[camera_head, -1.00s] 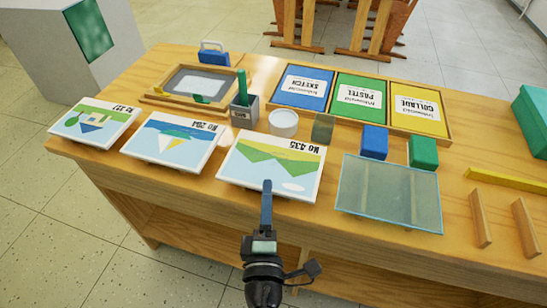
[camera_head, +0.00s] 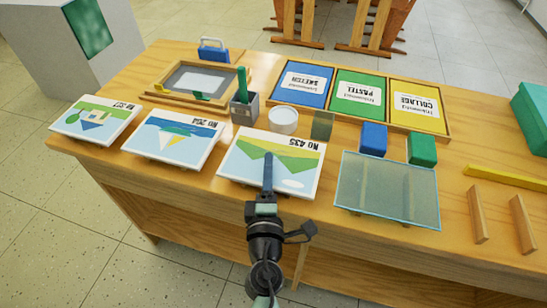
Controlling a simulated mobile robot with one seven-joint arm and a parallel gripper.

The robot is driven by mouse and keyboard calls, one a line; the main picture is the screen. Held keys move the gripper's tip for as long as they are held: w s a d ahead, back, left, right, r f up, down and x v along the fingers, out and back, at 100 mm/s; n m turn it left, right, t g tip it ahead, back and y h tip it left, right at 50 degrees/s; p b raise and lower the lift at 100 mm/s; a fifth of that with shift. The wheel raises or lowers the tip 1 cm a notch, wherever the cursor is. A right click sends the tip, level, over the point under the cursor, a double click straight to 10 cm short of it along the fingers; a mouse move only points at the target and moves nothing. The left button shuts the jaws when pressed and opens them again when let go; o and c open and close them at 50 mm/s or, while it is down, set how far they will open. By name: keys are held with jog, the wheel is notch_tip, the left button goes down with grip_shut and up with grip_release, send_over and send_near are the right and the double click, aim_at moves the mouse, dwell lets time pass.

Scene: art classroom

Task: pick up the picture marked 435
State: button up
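A translucent panel (camera_head: 385,190) lies just right of the picture. A white round pot (camera_head: 284,120), a grey holder (camera_head: 245,110) and coloured blocks (camera_head: 374,138) stand behind it. Three labelled panels (camera_head: 358,95) lie in a tray at the back. Wooden strips (camera_head: 477,215) are at the right.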

grip_shut()
jog(key=shift+r, duration=0.15)
